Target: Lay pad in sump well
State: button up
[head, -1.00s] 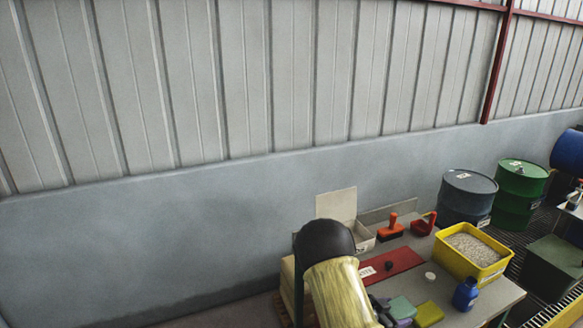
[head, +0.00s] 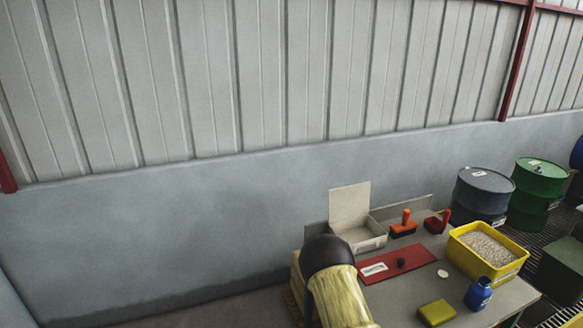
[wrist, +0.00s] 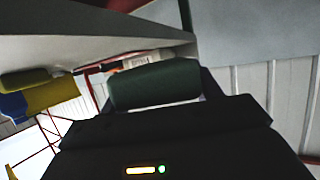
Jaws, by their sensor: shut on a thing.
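A dark green pad (wrist: 150,80) sits between the fingers of my gripper (wrist: 156,96) in the wrist view. My gripper is shut on it, and the pad is clear of the table top. In the head view my gripper and this pad are out of frame; only my arm shows at the bottom. A yellow-green pad (head: 437,312) lies on the grey table (head: 515,294); it also shows at the left of the wrist view (wrist: 25,80). I cannot make out the sump well in either view.
A blue bottle (head: 478,294), a yellow tub of granules (head: 487,250), a red mat (head: 398,264) and an open white box (head: 360,236) crowd the table. A grey drum (head: 484,195) and a green drum (head: 538,184) stand behind it. Floor left of the table looks clear.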

jog(key=shift+s+a+f+n+y, duration=0.2)
jog(key=shift+s+a+n+y, duration=0.2)
jog(key=shift+a, duration=0.3)
jog(key=s+f, duration=0.4)
jog(key=f, duration=0.1)
jog(key=shift+s+f, duration=0.2)
jog(key=shift+f, duration=0.05)
